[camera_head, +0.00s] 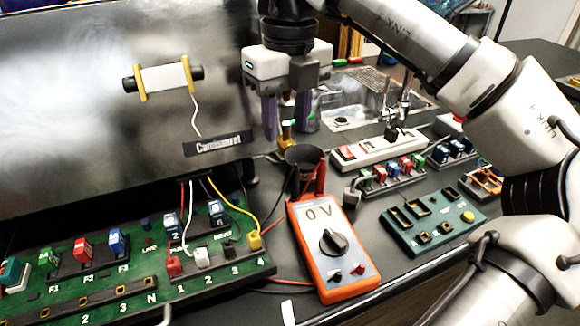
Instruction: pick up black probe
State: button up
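An orange multimeter (333,245) reading 0 V lies on the dark bench at the centre. A dark cup-like holder (305,154) stands just behind it. A red probe (321,178) stands upright at the holder's right side. A thin dark shape at the holder's left may be the black probe (293,182), but its outline is hard to make out. My gripper (286,122) points down above and behind the holder. Its two purple fingers are spread apart, with nothing visibly held between them.
A green terminal board (140,262) with coloured plugs and wires fills the front left. A large dark metal panel (60,120) stands behind it. A white power strip (380,152) and a teal socket board (432,222) lie to the right.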

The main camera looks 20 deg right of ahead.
aim_at(295, 169)
jog(key=shift+d+f, duration=0.15)
jog(key=shift+d, duration=0.65)
notch_tip(295, 169, down, 8)
jog(key=shift+a+f+p, duration=0.1)
jog(key=shift+p, duration=0.2)
jog(key=shift+w+f+p, duration=0.2)
jog(key=shift+f+p, duration=0.45)
jog(key=shift+f, duration=1.95)
grip_shut()
